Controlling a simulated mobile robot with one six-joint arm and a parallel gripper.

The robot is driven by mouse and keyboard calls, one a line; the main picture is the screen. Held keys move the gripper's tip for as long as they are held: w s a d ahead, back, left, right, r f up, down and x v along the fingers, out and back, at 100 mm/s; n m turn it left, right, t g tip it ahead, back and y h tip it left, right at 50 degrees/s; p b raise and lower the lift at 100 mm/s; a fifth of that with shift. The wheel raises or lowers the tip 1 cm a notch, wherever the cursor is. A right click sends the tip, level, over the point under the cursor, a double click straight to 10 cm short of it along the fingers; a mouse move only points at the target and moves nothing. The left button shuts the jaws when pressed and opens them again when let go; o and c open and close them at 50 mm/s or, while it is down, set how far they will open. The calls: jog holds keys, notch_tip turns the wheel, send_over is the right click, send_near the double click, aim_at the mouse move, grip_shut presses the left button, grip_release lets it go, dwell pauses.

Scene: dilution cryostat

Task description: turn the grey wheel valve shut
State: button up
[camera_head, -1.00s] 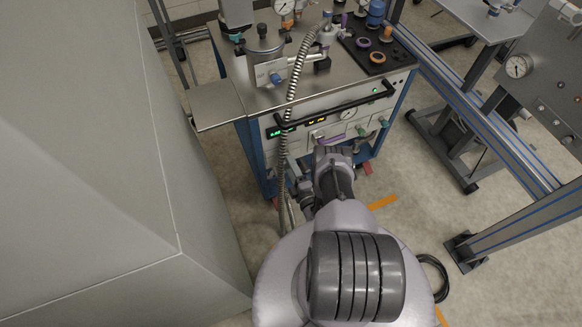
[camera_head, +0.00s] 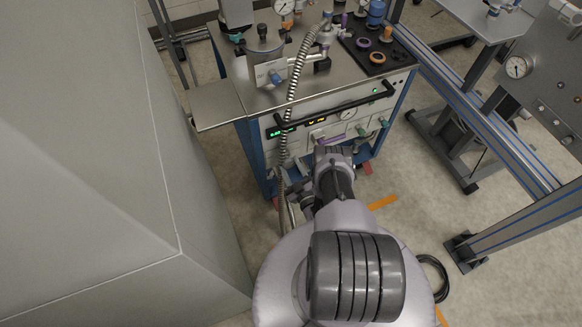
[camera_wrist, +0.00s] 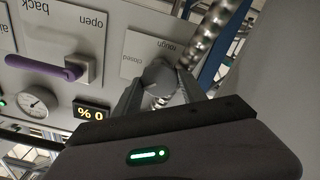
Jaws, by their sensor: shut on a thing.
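The grey wheel valve (camera_wrist: 160,79) sits on a pale panel plate in the wrist view, which shows the panel upside down. The plate carries the words "rough" and "closed" beside the wheel. My gripper (camera_wrist: 162,86) has one finger on each side of the wheel and is shut on it. The fingers and the wheel's own shape hide part of the rim, so its turn angle cannot be read. In the head view my gripper (camera_head: 320,140) is at the front panel of the cart, and my wrist hides most of the wheel there.
A purple lever handle (camera_wrist: 45,67) lies beside the wheel, near a gauge (camera_wrist: 36,102) and a lit display (camera_wrist: 91,111). A ribbed metal hose (camera_wrist: 205,35) passes close to the wheel. A black rail (camera_head: 335,112) crosses the cart front above my gripper. A large grey cabinet (camera_head: 80,150) stands left.

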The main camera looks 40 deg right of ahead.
jog(key=m, duration=0.3)
jog(key=shift+w+d+r+m, duration=0.1)
jog(key=shift+m, duration=2.1)
jog(key=o, duration=1.4)
jog(key=shift+c, duration=0.2)
